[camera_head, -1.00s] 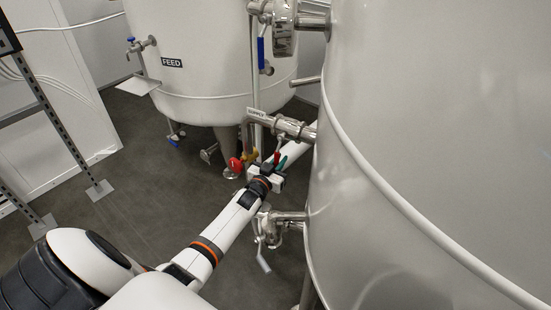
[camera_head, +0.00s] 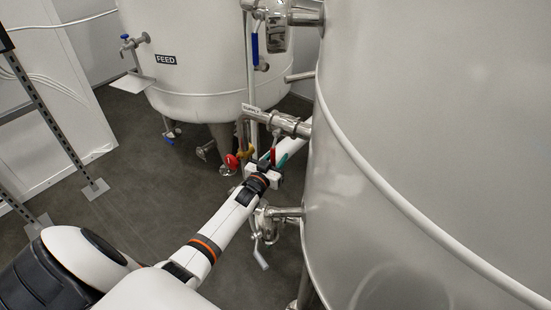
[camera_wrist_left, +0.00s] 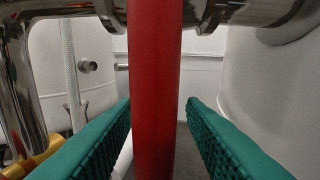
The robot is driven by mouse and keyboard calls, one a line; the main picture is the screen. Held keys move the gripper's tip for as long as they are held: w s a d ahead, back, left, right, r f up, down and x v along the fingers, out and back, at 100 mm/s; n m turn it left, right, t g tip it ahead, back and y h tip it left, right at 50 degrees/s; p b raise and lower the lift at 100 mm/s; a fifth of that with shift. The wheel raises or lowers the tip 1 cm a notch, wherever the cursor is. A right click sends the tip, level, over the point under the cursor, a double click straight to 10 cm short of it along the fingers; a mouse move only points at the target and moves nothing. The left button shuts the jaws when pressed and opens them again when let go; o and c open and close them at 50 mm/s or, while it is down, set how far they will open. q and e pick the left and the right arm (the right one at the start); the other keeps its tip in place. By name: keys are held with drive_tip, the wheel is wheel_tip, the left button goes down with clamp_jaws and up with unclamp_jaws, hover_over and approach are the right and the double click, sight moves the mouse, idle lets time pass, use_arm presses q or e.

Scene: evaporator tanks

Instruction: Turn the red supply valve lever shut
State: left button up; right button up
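The red supply valve lever (camera_head: 273,153) hangs down from the steel pipe beside the big tank, below a small SUPPLY tag (camera_head: 252,110). In the left wrist view the lever (camera_wrist_left: 155,90) stands upright through the middle of the picture. My left gripper (camera_head: 279,161) is at the lever, with its green fingers pointing up and away. In the wrist view the fingers (camera_wrist_left: 160,125) are apart, one on each side of the lever, with slim gaps and no clear grip. The lever's lower end is out of the wrist picture. My right gripper is not in view.
A large tank (camera_head: 430,150) fills the right side. The FEED tank (camera_head: 195,70) stands behind. A red round handle (camera_head: 232,161) with a yellow fitting (camera_head: 246,153) is just left of my gripper. A lower steel valve (camera_head: 268,225) is below it.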

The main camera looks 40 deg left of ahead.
use_arm(q)
drive_tip(key=s+d, duration=0.1)
drive_tip(key=s, duration=1.1)
drive_tip(key=shift+d+p, duration=0.25)
drive_tip(key=shift+p, duration=0.1)
